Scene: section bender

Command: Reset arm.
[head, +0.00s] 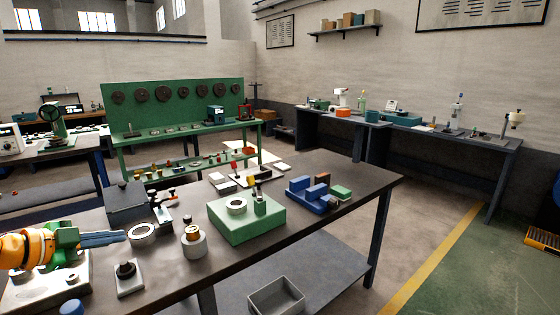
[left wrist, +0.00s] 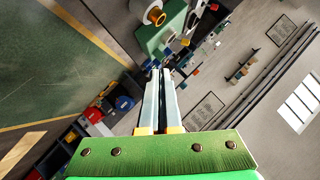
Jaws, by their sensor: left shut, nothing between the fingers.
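My left gripper (head: 120,237) is at the left of the head view, on an orange and green arm, with its long grey-blue fingers pointing right above the workbench. The fingers are together and empty; they also show in the left wrist view (left wrist: 160,78). To their right on the bench are a pale ring (head: 142,234), a grey cylinder with a brass-coloured top (head: 194,243) and a green block (head: 247,222) bearing a ring and a small upright post. My left gripper is apart from the green block. My right gripper is in neither view.
The dark workbench (head: 340,174) also holds a dark grey box (head: 127,202), a blue fixture (head: 313,194) and a small plate with a dark knob (head: 128,279). A grey tray (head: 276,298) sits on the lower shelf. The bench's right end is clear.

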